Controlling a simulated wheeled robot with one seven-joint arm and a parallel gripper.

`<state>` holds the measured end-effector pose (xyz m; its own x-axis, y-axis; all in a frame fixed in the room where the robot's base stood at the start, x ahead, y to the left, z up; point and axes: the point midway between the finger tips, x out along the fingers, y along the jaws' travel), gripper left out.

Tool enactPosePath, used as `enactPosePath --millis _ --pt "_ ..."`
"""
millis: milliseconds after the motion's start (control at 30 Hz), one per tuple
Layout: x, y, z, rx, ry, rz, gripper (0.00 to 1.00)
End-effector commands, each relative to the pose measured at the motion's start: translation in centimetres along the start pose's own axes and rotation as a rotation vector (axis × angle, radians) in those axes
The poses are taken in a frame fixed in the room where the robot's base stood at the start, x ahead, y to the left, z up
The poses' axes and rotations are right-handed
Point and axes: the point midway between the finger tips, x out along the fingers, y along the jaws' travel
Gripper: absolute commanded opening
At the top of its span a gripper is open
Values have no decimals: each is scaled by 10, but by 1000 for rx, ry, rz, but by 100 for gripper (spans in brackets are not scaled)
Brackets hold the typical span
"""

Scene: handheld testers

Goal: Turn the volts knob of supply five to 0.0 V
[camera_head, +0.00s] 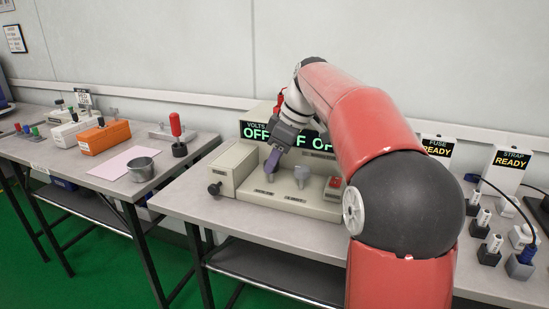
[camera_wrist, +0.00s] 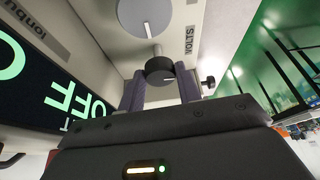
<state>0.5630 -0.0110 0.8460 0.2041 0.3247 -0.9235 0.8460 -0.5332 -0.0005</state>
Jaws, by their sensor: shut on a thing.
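The supply (camera_head: 310,208) is a beige box on the middle table, with a black display (camera_head: 256,131) behind it that reads OFF in green under a VOLTS heading. My gripper (camera_head: 271,164) reaches down to the left part of its panel and hides the knob there. In the wrist view my gripper (camera_wrist: 160,90) has its two purple fingers on either side of a dark round knob (camera_wrist: 160,68), shut on it. The word VOLTS is printed beside this knob. The knob's setting cannot be read, and my arm covers the display's right part.
A grey knob (camera_head: 302,174) and a red switch (camera_head: 335,183) stand right of my gripper on the panel. A black side knob (camera_head: 214,188) sticks out at the left. FUSE and STRAP testers stand right.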

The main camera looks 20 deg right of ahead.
Motion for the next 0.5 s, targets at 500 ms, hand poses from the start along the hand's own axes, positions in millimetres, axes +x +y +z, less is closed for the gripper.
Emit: enactPosePath --millis 500 --pt "0 2 0 -135 -2 -55 11"
